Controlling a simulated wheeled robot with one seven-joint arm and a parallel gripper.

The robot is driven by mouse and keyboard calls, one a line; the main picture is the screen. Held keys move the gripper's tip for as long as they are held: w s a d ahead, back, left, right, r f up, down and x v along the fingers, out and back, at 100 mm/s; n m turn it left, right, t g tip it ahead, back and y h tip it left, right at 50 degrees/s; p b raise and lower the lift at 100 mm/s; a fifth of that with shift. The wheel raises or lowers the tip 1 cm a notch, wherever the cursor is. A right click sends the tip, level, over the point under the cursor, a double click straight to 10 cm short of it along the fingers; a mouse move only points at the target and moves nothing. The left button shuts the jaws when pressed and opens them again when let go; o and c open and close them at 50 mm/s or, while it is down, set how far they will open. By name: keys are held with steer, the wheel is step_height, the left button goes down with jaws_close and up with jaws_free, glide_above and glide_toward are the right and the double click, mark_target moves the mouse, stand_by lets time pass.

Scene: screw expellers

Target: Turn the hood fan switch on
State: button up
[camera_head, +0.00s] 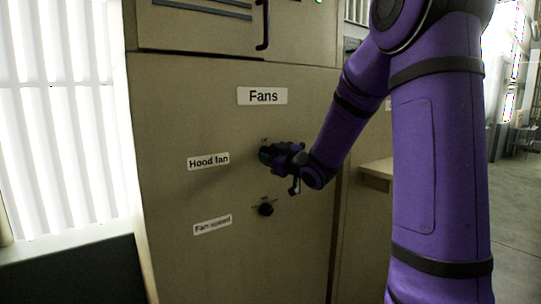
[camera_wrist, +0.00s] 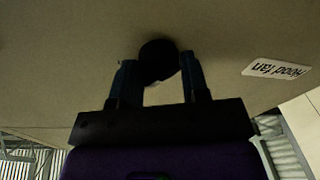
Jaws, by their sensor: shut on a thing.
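The hood fan switch is a round dark knob (camera_wrist: 158,60) on the beige panel, to the right of the "Hood fan" label (camera_head: 208,161). In the head view my gripper (camera_head: 266,154) is at the panel and covers the knob. In the wrist view my gripper (camera_wrist: 155,80) has one finger on each side of the knob and is shut on it. The label shows upside down at the right of the wrist view (camera_wrist: 276,68). The knob's pointer and its setting are hidden.
A second dark knob (camera_head: 265,209) sits below, near the "Fan speed" label (camera_head: 212,225). A "Fans" sign (camera_head: 262,96) is above. A black handle (camera_head: 263,25) is at the top of the cabinet. A ledge (camera_head: 377,170) stands to the right behind my arm.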

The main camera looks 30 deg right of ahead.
steer(key=m, duration=0.5)
steer(key=shift+m+h, duration=0.3)
steer(key=shift+m+t, duration=0.3)
steer(key=shift+t, duration=0.1)
steer(key=o, duration=0.9)
steer(key=s+d+f, duration=0.1)
steer(key=s, duration=0.9)
steer(key=shift+s+f, duration=0.15)
steer(key=shift+s, duration=0.2)
